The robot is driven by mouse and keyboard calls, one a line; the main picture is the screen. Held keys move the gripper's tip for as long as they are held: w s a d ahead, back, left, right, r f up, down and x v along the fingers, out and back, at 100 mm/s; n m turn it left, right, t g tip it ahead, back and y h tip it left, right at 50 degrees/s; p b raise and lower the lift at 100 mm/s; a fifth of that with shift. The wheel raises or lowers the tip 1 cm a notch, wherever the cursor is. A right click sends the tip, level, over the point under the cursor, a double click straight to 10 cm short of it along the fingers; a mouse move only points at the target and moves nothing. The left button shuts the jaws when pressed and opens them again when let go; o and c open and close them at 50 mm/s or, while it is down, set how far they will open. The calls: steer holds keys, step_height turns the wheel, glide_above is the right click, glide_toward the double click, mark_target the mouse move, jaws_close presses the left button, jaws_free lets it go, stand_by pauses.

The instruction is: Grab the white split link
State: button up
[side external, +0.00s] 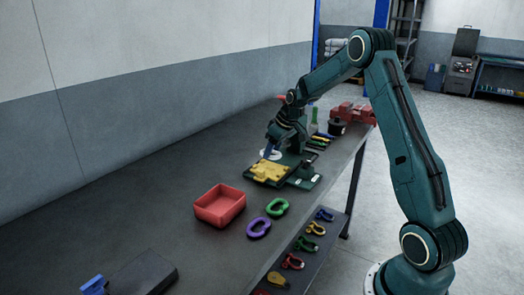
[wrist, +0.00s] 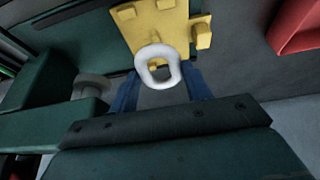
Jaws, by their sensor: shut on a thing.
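The white split link (wrist: 142,66) is an oval ring seen in the wrist view, standing out from between my blue fingers. My gripper (wrist: 160,84) is shut on it, with one finger at each side. In the side view the white link (side external: 276,155) shows at the tip of my gripper (side external: 268,150), over or just behind the yellow block. The yellow block (side external: 270,171) with raised pegs sits on a green base (side external: 303,183); it also fills the top of the wrist view (wrist: 150,22). Whether the link touches the yellow block I cannot tell.
A red open tray (side external: 220,205), a purple link (side external: 258,228) and a green link (side external: 276,207) lie nearer on the grey bench. Tools and a red vise (side external: 355,114) stand behind.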

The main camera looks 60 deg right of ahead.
step_height(320, 180, up, 15)
stand_by(0.4)
